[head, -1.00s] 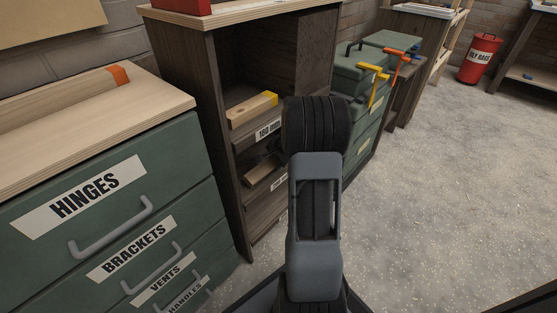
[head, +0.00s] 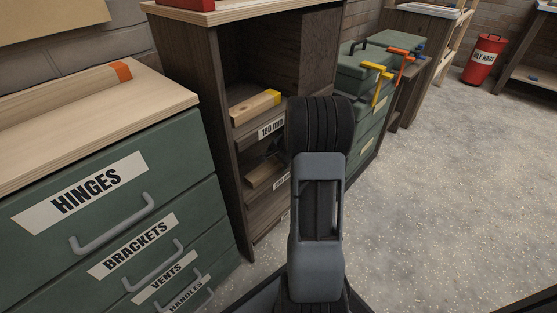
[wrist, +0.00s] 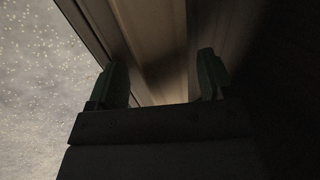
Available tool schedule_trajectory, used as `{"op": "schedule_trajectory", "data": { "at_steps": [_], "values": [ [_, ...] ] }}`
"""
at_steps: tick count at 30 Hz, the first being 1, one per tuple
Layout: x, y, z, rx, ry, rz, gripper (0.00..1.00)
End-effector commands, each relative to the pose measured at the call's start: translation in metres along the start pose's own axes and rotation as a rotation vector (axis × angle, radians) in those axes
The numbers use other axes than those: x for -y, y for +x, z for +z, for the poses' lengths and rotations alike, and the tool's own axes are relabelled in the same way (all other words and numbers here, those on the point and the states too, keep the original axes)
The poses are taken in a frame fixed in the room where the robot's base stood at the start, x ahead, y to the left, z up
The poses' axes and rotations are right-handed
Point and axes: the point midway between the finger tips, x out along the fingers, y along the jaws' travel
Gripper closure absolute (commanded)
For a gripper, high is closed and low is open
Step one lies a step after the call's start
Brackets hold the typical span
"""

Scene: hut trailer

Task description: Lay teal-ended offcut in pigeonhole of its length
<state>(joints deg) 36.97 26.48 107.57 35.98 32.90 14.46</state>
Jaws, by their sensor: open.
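The pigeonhole rack (head: 222,140) stands left of centre in the head view, behind my arm. A pale offcut with a yellow end (head: 255,107) lies in its upper hole, above a label that looks like 160 or 180 mm. I cannot make out a teal end in either view. My gripper (wrist: 163,82) is open in the wrist view. A pale wooden surface (wrist: 155,45) runs between and beyond its fingers; I cannot tell whether it is an offcut or a shelf. In the head view my arm hides most of the gripper and the lower holes' right side.
A green drawer unit (head: 150,165) labelled HINGES stands at the left, with an orange-ended timber (head: 70,90) on top. Green cases with yellow and orange clamps (head: 378,76) stand right of the rack. A red bin (head: 484,58) is far back. The right-hand floor is clear.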

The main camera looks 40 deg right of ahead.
Motion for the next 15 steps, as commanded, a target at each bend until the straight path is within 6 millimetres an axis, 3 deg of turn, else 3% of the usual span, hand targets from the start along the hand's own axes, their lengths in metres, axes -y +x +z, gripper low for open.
{"op": "schedule_trajectory", "data": {
  "at_steps": [5, 8, 15],
  "values": [
    [-0.002, -0.001, 0.0, 0.003, 0.001, 0.004, 0.23],
    [0.0, -0.012, 0.0, 0.001, 0.001, 0.002, 0.23],
    [0.002, -0.06, 0.0, -0.002, 0.0, 0.0, 0.23]
  ]
}}
